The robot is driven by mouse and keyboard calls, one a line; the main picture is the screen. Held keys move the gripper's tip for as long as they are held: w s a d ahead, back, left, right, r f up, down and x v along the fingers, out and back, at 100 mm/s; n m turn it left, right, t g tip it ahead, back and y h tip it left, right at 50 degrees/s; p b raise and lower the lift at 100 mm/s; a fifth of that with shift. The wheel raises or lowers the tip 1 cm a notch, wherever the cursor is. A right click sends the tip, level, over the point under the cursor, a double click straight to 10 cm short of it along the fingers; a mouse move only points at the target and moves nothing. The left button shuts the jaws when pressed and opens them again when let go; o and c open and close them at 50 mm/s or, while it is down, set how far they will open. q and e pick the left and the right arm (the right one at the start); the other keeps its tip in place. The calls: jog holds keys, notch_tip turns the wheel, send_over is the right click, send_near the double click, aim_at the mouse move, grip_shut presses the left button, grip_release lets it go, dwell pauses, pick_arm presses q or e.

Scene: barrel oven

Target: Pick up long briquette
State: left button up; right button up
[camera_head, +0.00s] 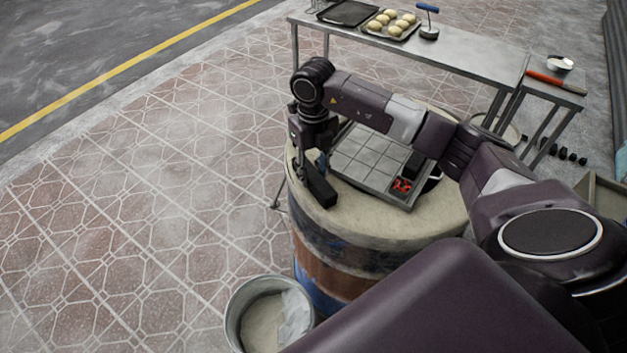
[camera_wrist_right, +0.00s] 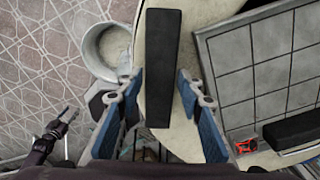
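The long briquette (camera_head: 320,189) is a black rectangular bar at the left rim of the barrel oven's pale top. In the wrist view the briquette (camera_wrist_right: 162,65) runs upright down the middle of the picture. My right gripper (camera_head: 316,160) is over its far end, pointing down. In the wrist view the right gripper (camera_wrist_right: 160,92) is open, with one blue-padded finger on each side of the briquette and gaps between. A dark gripper-like part (camera_wrist_right: 58,130) at the lower left of the wrist view looks like my left gripper; its opening is unclear.
A tiled grate tray (camera_head: 365,160) on the barrel (camera_head: 440,215) holds a black block (camera_head: 413,163) and a red item (camera_head: 402,186). A metal bucket (camera_head: 236,310) stands by the barrel. A table (camera_head: 465,62) with dough balls (camera_head: 392,22) stands behind. Floor at left is clear.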

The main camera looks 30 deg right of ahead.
aim_at(313, 175)
jog(key=c, duration=0.5)
jog(key=shift+r+p, duration=2.35)
jog(key=shift+r, duration=1.2)
